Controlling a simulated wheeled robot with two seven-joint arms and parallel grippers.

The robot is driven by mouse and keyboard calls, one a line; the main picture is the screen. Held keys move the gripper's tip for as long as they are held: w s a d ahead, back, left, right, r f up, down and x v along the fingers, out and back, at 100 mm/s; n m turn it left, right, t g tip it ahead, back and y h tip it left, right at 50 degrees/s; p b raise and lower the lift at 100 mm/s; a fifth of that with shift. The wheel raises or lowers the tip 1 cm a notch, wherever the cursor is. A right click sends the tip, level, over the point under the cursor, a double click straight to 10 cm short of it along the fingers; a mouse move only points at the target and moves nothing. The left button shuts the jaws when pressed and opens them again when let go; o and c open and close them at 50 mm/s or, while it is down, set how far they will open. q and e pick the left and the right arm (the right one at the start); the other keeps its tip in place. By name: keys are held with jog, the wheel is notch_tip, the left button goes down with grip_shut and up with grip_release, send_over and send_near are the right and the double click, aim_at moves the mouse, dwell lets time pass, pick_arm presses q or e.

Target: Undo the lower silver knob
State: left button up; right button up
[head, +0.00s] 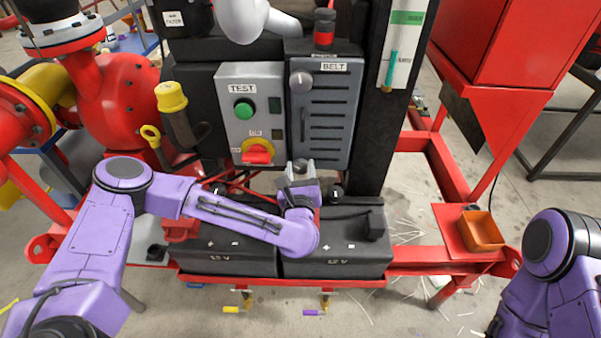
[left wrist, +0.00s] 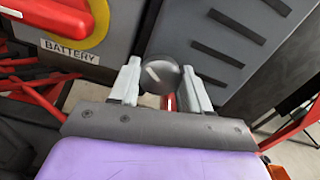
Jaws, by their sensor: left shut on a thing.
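The lower silver knob (head: 300,165) is at the bottom of the grey BELT cover (head: 340,120), mostly hidden by my left gripper (head: 299,172) in the head view. In the left wrist view the round knob (left wrist: 161,74) sits between the two light grey fingers of my left gripper (left wrist: 162,82). The gripper is shut on it from the front. The upper silver knob (head: 301,82) is at the cover's upper left and nothing touches it. The cover lies against the machine. My right arm shows at the right edge of the head view, but its gripper does not.
Left of the cover is the TEST box (head: 249,110) with a green button and a red-and-yellow switch. Two black batteries (head: 334,262) stand below my left forearm. An orange open bin (head: 482,231) sits on the red frame at the right.

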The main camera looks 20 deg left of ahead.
pick_arm(q)
jog(key=m+b, duration=0.1)
jog(key=m, duration=0.4)
jog(key=shift+d+m+b, duration=0.1)
jog(key=shift+m+b, duration=0.2)
jog(key=shift+b, duration=0.1)
jog(key=m+b, duration=0.1)
jog(key=m, duration=0.4)
jog(key=shift+f+m, duration=0.1)
jog(key=shift+m, duration=0.3)
jog(key=o, duration=1.1)
jog(key=shift+c, duration=0.2)
jog(key=b+v, duration=0.3)
jog(key=v, duration=0.7)
jog(key=shift+s, duration=0.3)
